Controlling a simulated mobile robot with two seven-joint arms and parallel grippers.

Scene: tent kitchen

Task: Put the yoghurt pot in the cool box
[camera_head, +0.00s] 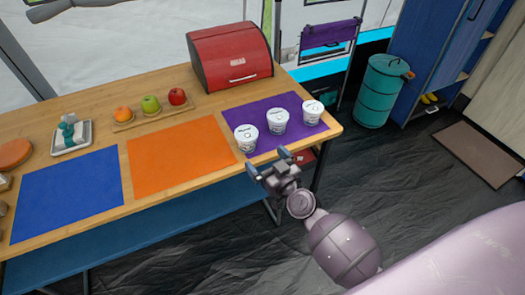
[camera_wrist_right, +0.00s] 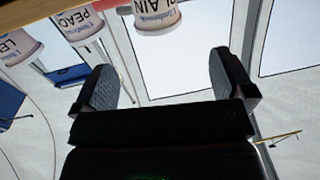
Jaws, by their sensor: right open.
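Three white yoghurt pots stand on the purple mat (camera_head: 238,115): a left one (camera_head: 246,138), a middle one (camera_head: 278,121) and a right one (camera_head: 312,112). In the right wrist view their labels appear upside down: PLAIN (camera_wrist_right: 155,14), one starting PEAC (camera_wrist_right: 80,20) and one starting LE (camera_wrist_right: 18,45). My right gripper (camera_head: 267,163) is open and empty at the table's front edge, just in front of the left pot and apart from it. Its two spread fingers also show in the wrist view (camera_wrist_right: 164,80). My left gripper is not seen. I cannot identify a cool box for certain.
A red bin (camera_head: 230,57) stands at the table's back. Fruit on a board (camera_head: 150,117), an orange mat (camera_head: 180,155), a blue mat (camera_head: 68,193) and a grey tray (camera_head: 71,137) lie left. A teal cylindrical container (camera_head: 380,92) stands on the floor beyond the table's right end.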

